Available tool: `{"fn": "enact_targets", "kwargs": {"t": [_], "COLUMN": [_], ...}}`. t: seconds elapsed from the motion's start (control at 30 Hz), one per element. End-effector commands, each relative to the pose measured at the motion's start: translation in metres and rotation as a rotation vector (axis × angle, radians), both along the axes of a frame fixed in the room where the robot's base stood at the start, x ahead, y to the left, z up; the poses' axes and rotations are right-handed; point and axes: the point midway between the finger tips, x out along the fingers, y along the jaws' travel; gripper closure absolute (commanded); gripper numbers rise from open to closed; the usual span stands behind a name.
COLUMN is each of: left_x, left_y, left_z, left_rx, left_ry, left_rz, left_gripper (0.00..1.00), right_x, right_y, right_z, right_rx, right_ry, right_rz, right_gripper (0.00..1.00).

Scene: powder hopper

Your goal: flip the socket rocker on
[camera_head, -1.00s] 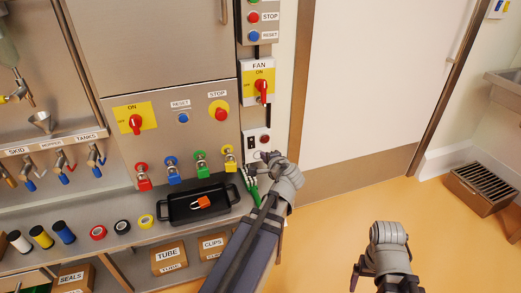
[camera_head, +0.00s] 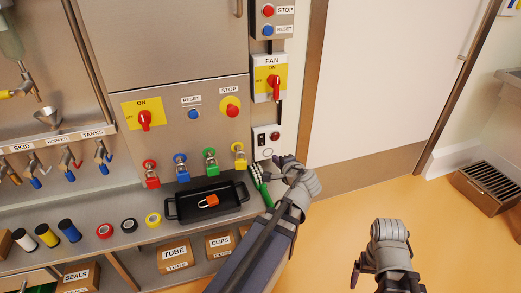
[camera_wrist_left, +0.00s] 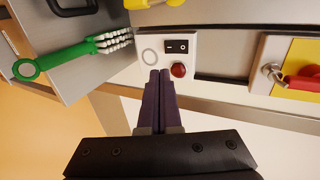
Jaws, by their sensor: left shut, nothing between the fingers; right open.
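The white socket panel (camera_head: 277,146) is on the wall under the fan switch. It carries a black rocker (camera_head: 261,137), a red round lamp or button (camera_head: 274,134) beside it and a round socket outlet (camera_head: 267,153) below. In the left wrist view the rocker (camera_wrist_left: 177,47) shows white marks; I cannot tell which side is pressed. My left gripper (camera_head: 279,160) is shut and empty, just below the panel. In the left wrist view its fingertips (camera_wrist_left: 159,74) are near the outlet and red lamp, apart from the rocker. My right gripper (camera_head: 358,275) is open, low over the floor, partly cut off.
A green-handled brush (camera_head: 264,190) lies close to the left gripper. The fan switch (camera_head: 273,84) is above the panel.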

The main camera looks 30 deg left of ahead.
Motion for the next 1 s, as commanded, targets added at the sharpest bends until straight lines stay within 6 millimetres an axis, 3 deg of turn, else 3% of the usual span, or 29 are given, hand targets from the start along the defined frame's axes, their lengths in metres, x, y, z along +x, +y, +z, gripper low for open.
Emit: {"fn": "enact_targets", "kwargs": {"t": [0.33, 0.8, 1.0], "left_x": [0.008, 0.063, 0.08], "left_y": [0.009, 0.072, 0.092], "left_z": [-0.006, -0.044, -0.044], "left_rx": [0.001, 0.0, 0.0], "left_ry": [0.001, 0.0, 0.0], "left_rz": [0.002, 0.001, 0.001], "left_gripper": [1.0, 1.0, 1.0], "right_x": [0.0, 0.0, 0.0], "right_y": [0.0, -0.002, -0.002], "right_z": [-0.006, -0.044, -0.043], "right_rx": [0.0, -0.006, -0.006], "right_ry": [0.0, -0.002, -0.002], "right_rz": [-0.001, 0.001, 0.001], "right_gripper": [0.11, 0.11, 0.11]}}
